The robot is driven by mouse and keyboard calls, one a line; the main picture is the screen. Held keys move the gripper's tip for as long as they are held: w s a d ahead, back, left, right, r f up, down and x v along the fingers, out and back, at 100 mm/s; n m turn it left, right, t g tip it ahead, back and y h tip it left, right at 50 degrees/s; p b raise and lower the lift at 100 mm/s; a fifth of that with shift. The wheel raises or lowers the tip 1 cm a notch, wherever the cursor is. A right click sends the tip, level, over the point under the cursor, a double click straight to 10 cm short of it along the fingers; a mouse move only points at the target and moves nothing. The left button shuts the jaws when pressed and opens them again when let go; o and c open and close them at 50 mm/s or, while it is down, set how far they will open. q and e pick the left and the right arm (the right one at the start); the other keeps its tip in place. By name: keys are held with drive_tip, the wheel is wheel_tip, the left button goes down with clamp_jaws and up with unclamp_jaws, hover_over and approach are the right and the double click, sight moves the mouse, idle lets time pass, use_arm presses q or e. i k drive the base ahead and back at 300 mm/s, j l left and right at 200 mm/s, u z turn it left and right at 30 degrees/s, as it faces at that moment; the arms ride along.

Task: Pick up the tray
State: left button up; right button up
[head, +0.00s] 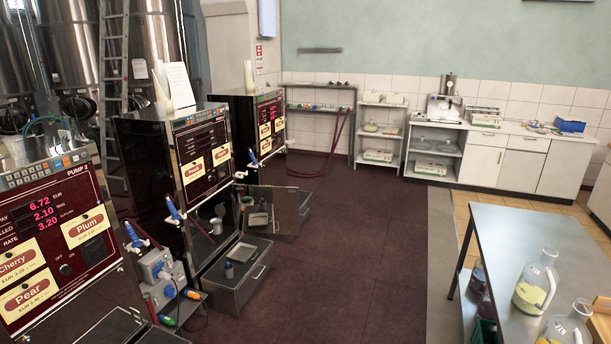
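Neither of my grippers is in view. Several tray-like things show, and I cannot tell which one the task means. A dark slatted drip tray (108,328) sits at the foot of the near pump (65,240), cut by the bottom edge. A tan wooden piece (600,322), perhaps a tray or crate, is cut by the right edge on the metal table.
A metal table (505,240) at right holds glass flasks (535,283) with yellow liquid. A third pump (255,125), a ladder (114,80) and steel tanks stand at left. A white counter (510,155) lines the back. The dark red floor (350,250) between is clear.

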sight(242, 252)
drive_tip(key=i+u, duration=0.25)
drive_tip(key=i, duration=2.1)
